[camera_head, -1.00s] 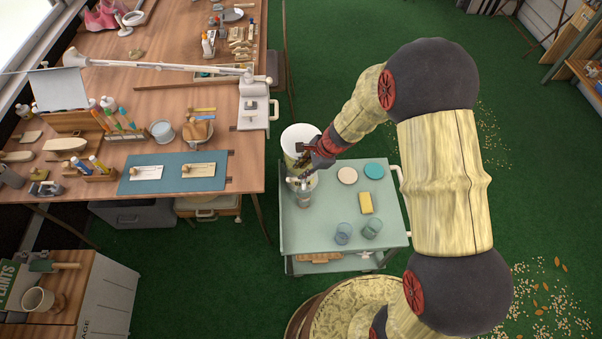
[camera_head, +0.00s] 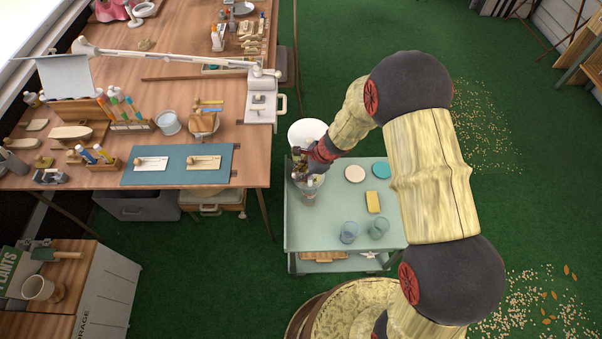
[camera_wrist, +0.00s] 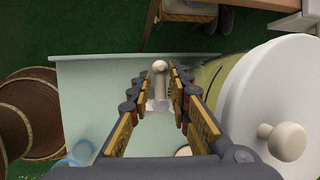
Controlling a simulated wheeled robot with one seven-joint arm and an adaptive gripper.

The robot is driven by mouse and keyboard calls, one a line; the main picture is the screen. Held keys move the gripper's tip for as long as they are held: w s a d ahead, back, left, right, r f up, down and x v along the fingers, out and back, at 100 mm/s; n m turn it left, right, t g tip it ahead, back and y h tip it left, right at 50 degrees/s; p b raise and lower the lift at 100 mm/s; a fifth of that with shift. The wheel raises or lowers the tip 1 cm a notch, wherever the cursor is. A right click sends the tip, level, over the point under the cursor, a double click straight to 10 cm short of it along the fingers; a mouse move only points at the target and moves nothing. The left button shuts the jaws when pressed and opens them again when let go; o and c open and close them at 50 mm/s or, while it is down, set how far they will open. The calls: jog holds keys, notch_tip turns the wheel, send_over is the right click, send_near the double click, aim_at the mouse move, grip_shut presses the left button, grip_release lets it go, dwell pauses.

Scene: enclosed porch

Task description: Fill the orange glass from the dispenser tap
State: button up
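The dispenser (camera_head: 306,131) is a pale round container at the back left of the green trolley. In the wrist view its white lid (camera_wrist: 268,110) with a round knob fills the right side. A pale tap handle with a round knob (camera_wrist: 159,67) stands between my gripper's fingertips. My gripper (camera_wrist: 161,74) is open, with gaps visible on both sides of the handle. In the head view my gripper (camera_head: 303,168) is beside the dispenser's near side. A small greyish see-through vessel (camera_head: 309,198) is just below it, partly hidden; I cannot tell its colour. No clearly orange glass shows.
The trolley top (camera_head: 325,225) also holds a bluish glass (camera_head: 348,233), a greenish glass (camera_head: 378,228), a yellow sponge (camera_head: 373,202), a cream disc (camera_head: 355,174) and a teal disc (camera_head: 381,170). A cluttered wooden workbench (camera_head: 257,170) stands close on the left.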

jog(key=c, duration=0.4)
grip_shut()
jog(key=shift+s+n, duration=0.1)
jog(key=shift+n, duration=0.2)
jog(key=shift+s+d+n+g+y+p, duration=0.1)
jog(key=shift+s+n+g+p, duration=0.25)
jog(key=shift+n, duration=0.55)
jog(key=shift+s+d+n+g+y+p, duration=0.15)
jog(key=shift+n+g, duration=0.3)
jog(key=shift+n, duration=0.45)
jog(key=shift+s+d+n+g+y+p, duration=0.1)
jog(key=shift+s+n+g+p, duration=0.25)
jog(key=shift+n, duration=0.55)
jog(key=shift+f, duration=0.1)
